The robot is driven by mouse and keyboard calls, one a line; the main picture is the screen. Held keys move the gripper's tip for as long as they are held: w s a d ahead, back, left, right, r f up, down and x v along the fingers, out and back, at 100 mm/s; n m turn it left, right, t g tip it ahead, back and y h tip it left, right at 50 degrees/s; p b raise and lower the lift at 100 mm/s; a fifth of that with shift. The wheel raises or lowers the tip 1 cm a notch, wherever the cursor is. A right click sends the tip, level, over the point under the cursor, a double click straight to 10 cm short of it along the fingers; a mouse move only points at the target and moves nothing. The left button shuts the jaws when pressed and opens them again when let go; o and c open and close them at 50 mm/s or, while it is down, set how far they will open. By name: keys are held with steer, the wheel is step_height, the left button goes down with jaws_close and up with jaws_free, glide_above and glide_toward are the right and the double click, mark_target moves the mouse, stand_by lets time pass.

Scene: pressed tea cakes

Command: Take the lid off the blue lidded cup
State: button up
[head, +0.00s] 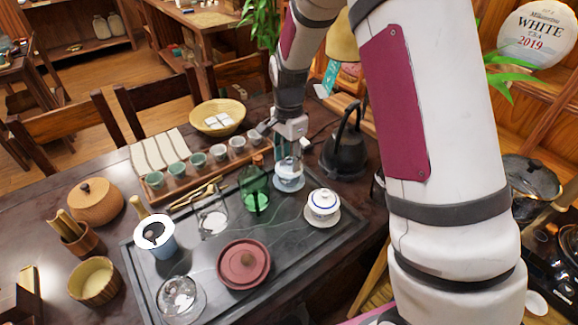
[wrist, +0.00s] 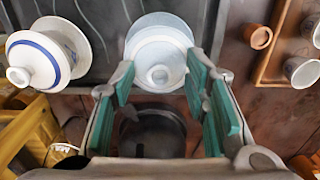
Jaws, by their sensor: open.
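The blue lidded cup (head: 290,181) stands on the tea tray (head: 345,240) near its far right corner, pale blue, partly hidden by my gripper in the head view. In the wrist view the blue lidded cup (wrist: 158,48) is seen from above, with its round lid (wrist: 160,60) on and the knob facing me. My gripper (head: 288,158) points down over the cup. In the wrist view my gripper (wrist: 162,78) is open, its teal finger pads on either side of the near part of the lid. Nothing is held between them.
A white lidded cup with a blue band (head: 323,203) stands close by; it also shows in the wrist view (wrist: 38,62). A green glass bottle (head: 256,195) stands left of the blue cup. A dark kettle (head: 345,150) is behind right. A row of small cups lines a wooden rack (head: 200,172).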

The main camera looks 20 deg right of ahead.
jaws_close()
